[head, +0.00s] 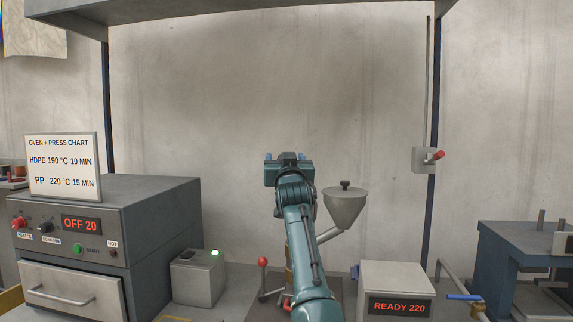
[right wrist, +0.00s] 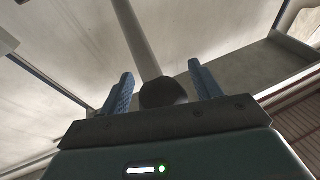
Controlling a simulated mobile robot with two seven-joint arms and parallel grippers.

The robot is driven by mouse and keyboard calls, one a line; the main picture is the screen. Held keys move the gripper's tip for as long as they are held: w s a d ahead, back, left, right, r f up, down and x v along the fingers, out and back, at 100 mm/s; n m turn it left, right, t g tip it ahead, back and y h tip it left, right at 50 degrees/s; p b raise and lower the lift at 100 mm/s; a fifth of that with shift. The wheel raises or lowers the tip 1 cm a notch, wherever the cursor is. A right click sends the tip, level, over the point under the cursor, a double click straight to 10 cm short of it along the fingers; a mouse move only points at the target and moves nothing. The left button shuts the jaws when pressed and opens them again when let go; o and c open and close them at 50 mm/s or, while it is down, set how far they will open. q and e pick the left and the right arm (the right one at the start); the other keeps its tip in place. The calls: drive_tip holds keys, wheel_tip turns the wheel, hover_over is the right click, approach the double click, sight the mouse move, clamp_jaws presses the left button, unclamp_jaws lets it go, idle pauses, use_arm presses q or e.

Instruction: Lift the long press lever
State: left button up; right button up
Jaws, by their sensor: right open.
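My right gripper (head: 286,156) is raised in front of the back wall in the head view, its blue fingers apart. In the right wrist view the open fingers (right wrist: 161,70) stand on either side of a dark rounded knob (right wrist: 163,93), with a grey bar (right wrist: 138,38) running up behind it. This looks like the long press lever's end, but I cannot be sure. I cannot tell whether the fingers touch it. In the head view my arm hides this knob and bar. My left gripper is not in view.
A grey hopper (head: 345,208) stands just right of my arm. A short red-knobbed lever (head: 263,263) is left of it. The oven (head: 150,215) is at left, a READY 220 box (head: 397,280) at lower right.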

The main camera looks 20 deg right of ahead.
drive_tip(key=shift+s+a+f, duration=0.1)
drive_tip(key=shift+s+f, duration=0.2)
drive_tip(key=shift+s, duration=0.1)
use_arm(q)
drive_tip(key=b, duration=0.2)
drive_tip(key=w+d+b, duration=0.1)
drive_tip(key=b, duration=0.1)
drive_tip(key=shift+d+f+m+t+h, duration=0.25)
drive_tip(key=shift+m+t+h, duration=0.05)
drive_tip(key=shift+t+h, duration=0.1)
use_arm(e)
drive_tip(key=v, duration=1.2)
drive_tip(key=shift+s+r, duration=0.1)
drive_tip(key=shift+s, duration=0.05)
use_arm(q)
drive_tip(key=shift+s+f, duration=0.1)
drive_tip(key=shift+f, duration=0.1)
